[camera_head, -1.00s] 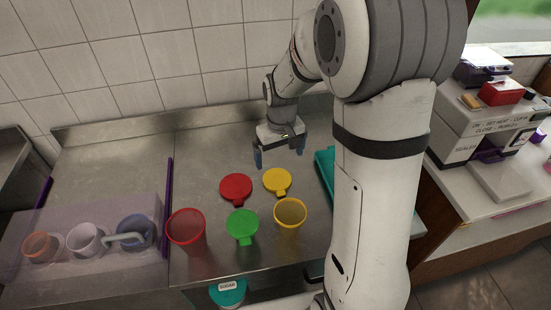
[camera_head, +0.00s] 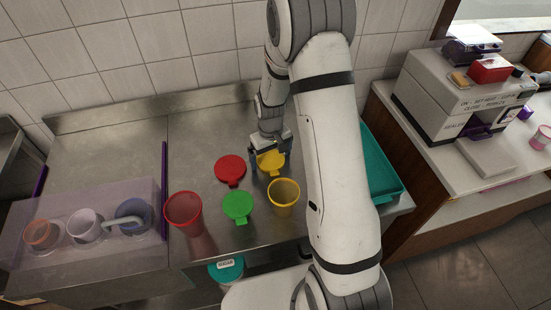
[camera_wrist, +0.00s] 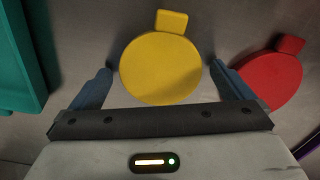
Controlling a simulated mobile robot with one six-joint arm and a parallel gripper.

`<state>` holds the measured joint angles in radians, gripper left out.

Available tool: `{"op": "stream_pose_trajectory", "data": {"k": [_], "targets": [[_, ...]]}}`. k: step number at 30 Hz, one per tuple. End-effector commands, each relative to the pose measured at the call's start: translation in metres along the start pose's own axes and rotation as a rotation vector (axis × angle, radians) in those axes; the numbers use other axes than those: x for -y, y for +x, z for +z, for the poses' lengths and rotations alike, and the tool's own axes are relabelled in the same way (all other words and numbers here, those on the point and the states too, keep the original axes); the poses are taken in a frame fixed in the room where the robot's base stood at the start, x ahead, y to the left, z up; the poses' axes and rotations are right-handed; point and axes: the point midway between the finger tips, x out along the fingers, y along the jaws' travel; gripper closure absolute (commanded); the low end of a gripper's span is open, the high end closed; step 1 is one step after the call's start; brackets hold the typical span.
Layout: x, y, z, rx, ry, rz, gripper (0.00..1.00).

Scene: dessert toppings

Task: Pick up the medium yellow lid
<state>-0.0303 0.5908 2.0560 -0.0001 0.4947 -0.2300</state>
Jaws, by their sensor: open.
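The yellow lid (camera_head: 271,162) is a flat round disc with a square tab, lying on the steel counter. In the wrist view the yellow lid (camera_wrist: 160,68) lies between and just ahead of my fingers, its tab pointing away from the palm. My gripper (camera_head: 268,158) is above it, pointing down. In the wrist view my gripper (camera_wrist: 162,75) is open, with one blue-grey finger on each side of the lid and nothing held. The gripper hides part of the lid in the head view.
A red lid (camera_head: 230,169) lies left of the yellow one, near a finger in the wrist view (camera_wrist: 270,80). A green lid (camera_head: 238,207), yellow cup (camera_head: 284,196) and red cup (camera_head: 184,212) stand nearer the front. A teal tray (camera_head: 383,175) is at right.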

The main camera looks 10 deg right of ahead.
Motion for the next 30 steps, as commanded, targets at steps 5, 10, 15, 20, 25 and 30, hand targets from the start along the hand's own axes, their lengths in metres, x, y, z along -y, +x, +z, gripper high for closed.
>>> {"op": "stream_pose_trajectory", "data": {"k": [5,10,15,20,25,30], "targets": [[0.0002,0.002,0.0001,0.0,0.0,0.0,0.0],[0.0002,0.0018,0.0001,0.0,0.0,0.0,0.08],[0.0002,0.0016,0.0,0.0,0.0,0.0,0.22],[0.0002,0.0015,0.0,0.0,0.0,0.0,0.35],[0.0002,0.0014,0.0,0.0,0.0,0.0,0.4],[0.0002,-0.0021,-0.0006,-0.002,0.0,0.001,0.4]]}}
